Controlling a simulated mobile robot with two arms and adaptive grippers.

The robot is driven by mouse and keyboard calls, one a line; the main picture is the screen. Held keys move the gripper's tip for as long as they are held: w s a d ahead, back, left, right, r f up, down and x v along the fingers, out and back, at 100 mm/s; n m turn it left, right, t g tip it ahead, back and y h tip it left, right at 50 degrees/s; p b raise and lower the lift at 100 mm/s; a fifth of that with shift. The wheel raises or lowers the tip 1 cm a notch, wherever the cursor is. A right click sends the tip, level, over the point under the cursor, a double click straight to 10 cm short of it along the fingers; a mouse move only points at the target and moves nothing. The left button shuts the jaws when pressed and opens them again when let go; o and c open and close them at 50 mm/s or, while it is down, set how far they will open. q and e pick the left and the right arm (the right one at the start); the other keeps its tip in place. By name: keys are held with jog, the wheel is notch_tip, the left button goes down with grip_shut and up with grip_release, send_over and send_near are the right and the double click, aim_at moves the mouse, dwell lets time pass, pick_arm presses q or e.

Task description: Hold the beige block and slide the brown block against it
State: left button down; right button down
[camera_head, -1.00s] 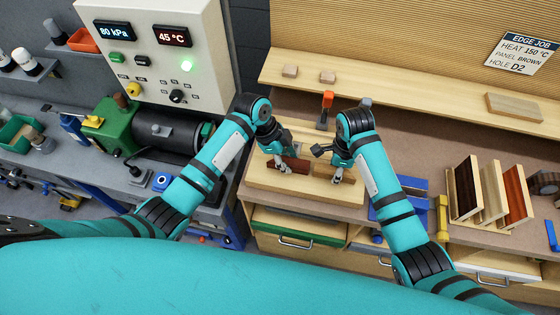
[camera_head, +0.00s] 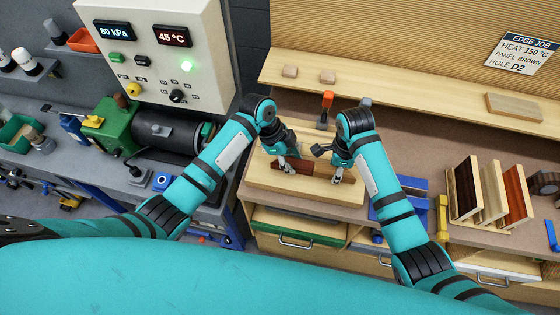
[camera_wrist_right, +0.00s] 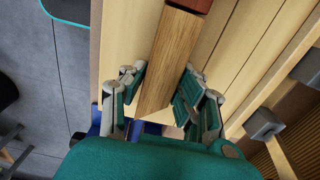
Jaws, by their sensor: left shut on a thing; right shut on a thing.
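The brown block (camera_head: 303,168), dark and reddish, lies on a pale wooden board with my left gripper (camera_head: 287,165) shut on it at its left part. The beige block (camera_head: 322,174), a tan wood-grained bar, lies to its right in line with it. My right gripper (camera_head: 337,179) is shut on the beige block. In the right wrist view the beige block (camera_wrist_right: 172,50) runs up between the fingers of my right gripper (camera_wrist_right: 160,103). The brown block's end (camera_wrist_right: 192,4) shows at its far end; the two look touching end to end.
The pale board (camera_head: 300,195) sits on a bench above drawers. A red-orange-topped tool (camera_head: 326,103) stands behind the arms. Upright panels (camera_head: 490,190) stand to the right, past a blue holder (camera_head: 410,195). A control box (camera_head: 155,55) is at the left.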

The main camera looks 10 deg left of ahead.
pick_arm(q)
jog(key=shift+d, duration=0.1)
jog(key=c, duration=0.9)
grip_release()
jog(key=v, duration=1.2)
pick_arm(e)
jog(key=c, duration=0.9)
grip_release()
